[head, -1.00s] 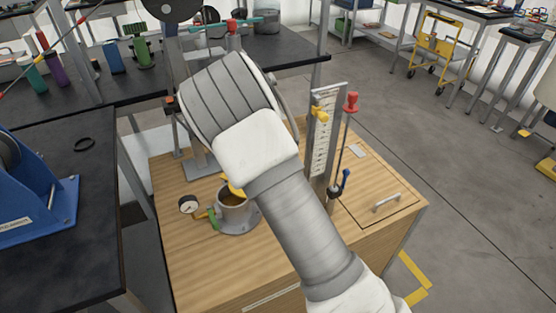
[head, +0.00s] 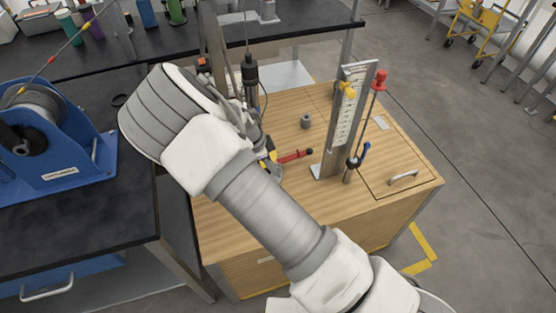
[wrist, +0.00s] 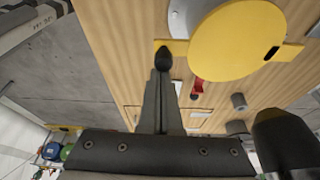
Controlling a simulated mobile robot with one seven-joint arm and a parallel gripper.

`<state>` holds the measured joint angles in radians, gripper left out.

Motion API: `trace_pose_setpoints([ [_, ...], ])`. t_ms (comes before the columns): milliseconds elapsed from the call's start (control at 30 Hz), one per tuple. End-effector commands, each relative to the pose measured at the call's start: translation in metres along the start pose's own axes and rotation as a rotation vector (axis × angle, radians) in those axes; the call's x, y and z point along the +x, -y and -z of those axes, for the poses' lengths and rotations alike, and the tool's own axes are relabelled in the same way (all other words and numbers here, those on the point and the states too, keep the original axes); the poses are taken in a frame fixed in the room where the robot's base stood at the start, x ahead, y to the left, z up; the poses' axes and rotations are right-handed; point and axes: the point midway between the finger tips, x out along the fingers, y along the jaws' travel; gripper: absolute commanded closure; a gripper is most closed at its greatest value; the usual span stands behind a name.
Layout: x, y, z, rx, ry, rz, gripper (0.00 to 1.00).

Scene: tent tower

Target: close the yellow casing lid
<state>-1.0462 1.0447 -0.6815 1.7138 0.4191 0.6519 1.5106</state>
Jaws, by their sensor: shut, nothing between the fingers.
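In the wrist view the yellow casing lid (wrist: 240,38) is a round yellow disc with a dark slot near its right edge. Yellow strips show on both sides of it. My gripper (wrist: 163,58) is shut and empty, its dark tip over the left strip beside the disc; I cannot tell whether it touches. In the head view my arm hides the gripper and most of the casing. Only a small yellow part (head: 272,157) shows beside a red-handled piece (head: 295,156). I cannot tell how far the lid is open.
The wooden bench (head: 235,210) carries a small grey cylinder (head: 305,121), an upright scale post (head: 345,115), a red-topped rod (head: 379,80) and a metal handle (head: 403,178). A blue winch (head: 50,140) stands on the black table to the left.

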Motion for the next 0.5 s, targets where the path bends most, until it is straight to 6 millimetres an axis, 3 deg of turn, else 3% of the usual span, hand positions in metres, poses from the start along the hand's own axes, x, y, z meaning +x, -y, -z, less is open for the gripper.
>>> trace_pose_setpoints([
  [500,-0.0019,-0.0007,-0.0063,-0.003,0.001,0.0,1.0],
])
